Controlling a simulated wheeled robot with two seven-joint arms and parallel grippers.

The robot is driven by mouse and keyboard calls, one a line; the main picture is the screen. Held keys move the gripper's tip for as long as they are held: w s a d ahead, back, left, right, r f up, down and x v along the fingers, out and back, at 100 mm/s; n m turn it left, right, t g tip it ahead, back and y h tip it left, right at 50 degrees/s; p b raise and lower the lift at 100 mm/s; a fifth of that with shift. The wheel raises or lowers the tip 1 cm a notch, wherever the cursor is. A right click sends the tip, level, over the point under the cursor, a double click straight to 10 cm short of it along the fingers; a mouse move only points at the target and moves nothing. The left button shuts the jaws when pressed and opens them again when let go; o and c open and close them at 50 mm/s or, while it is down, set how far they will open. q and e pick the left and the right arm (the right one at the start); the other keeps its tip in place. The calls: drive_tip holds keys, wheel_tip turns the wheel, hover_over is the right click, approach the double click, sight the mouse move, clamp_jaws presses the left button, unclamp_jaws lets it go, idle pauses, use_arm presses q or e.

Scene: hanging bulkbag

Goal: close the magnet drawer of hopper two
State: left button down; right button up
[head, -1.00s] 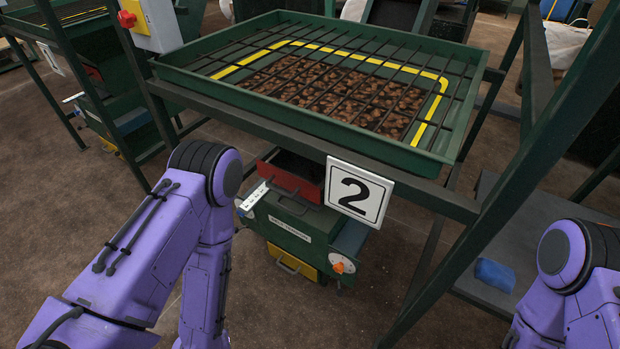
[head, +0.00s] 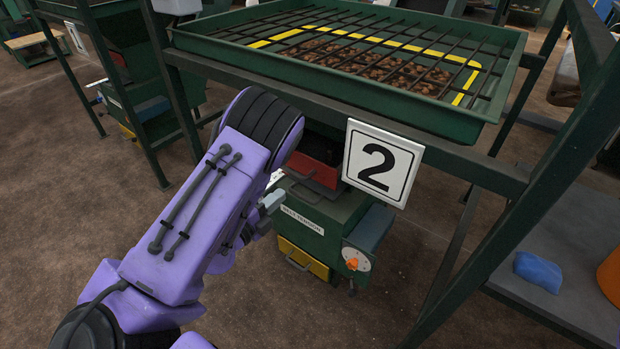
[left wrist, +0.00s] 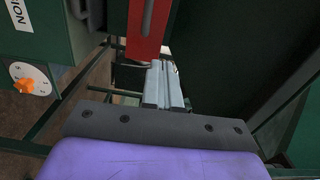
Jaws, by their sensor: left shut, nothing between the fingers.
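Hopper two is the green tray with a black grate (head: 400,70), with a white "2" sign (head: 382,163) below it. The red drawer (head: 315,174) under it stands out, its dark inside partly showing behind the front. Its handle is on the front. My left gripper (head: 272,202) is shut and empty, just left of and below the red drawer, partly hidden by my purple arm. In the left wrist view its fingers (left wrist: 164,82) point at the near end of the red drawer (left wrist: 150,30); I cannot tell whether they touch. My right gripper is out of view.
Below the red drawer is a green housing (head: 320,215) with a white label, a yellow drawer (head: 302,258) and an orange knob (head: 352,264). Green frame legs stand on both sides. A blue cloth-like item (head: 538,271) lies on a grey platform at right.

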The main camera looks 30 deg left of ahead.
sight(316, 162)
use_arm(q)
drive_tip(key=w+p, duration=0.1)
drive_tip(key=w, duration=0.8)
drive_tip(key=w+d+p, duration=0.1)
drive_tip(key=w, duration=0.4)
drive_tip(key=shift+r+p, duration=0.2)
drive_tip(key=shift+p, duration=0.15)
drive_tip(key=shift+m, duration=0.3)
